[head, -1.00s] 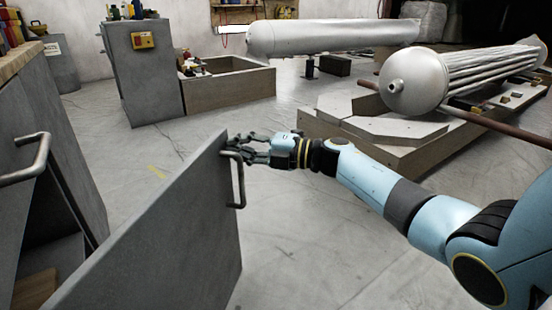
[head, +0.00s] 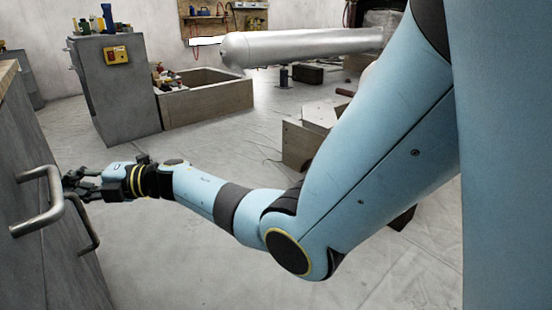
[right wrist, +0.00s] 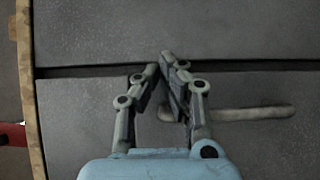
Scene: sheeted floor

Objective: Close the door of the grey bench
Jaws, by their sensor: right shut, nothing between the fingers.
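The grey bench (head: 18,125) stands at the left edge of the head view. Its door (head: 75,262) looks nearly flush with the bench front, with a bar handle (head: 88,235) on it. In the right wrist view a narrow dark gap runs between the door panel (right wrist: 90,120) and the neighbouring panel (right wrist: 110,30); the door's handle (right wrist: 255,113) shows at the right. My right gripper (head: 68,187) is shut and empty, with its fingertips (right wrist: 163,62) over the gap and beside the handle, not around it. I cannot tell whether they touch the door. My left gripper is out of view.
A second bar handle (head: 50,215) sticks out from the nearer bench front. A grey cabinet (head: 115,90) and an open box (head: 215,100) stand further back, with a silver tank (head: 300,48) beyond. The floor (head: 200,260) between is clear.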

